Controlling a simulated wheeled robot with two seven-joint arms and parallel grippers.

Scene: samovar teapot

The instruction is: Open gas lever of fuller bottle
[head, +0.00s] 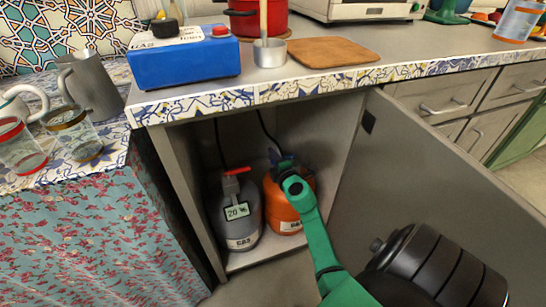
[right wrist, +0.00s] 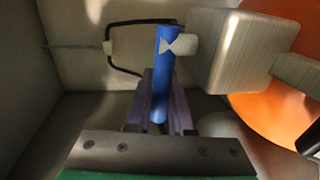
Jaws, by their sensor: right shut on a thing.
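Two gas bottles stand in the open cabinet under the counter. The grey bottle (head: 232,222) on the left has a red lever (head: 237,171) and a tag (head: 237,211) reading 20 %. The orange bottle (head: 283,209) stands to its right, partly hidden by my right arm; no percentage tag shows on it. My right gripper (head: 282,161) is at the top of the orange bottle. In the right wrist view, its fingers are shut on a blue lever (right wrist: 165,72) beside a metal valve block (right wrist: 232,50). My left gripper is out of view.
The cabinet door (head: 440,170) stands open at the right, close to my right arm. Cabinet walls and the counter edge (head: 300,88) surround the bottles. A blue GAS box (head: 183,65) stands on the counter. Black hoses (head: 219,140) run up from the bottles.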

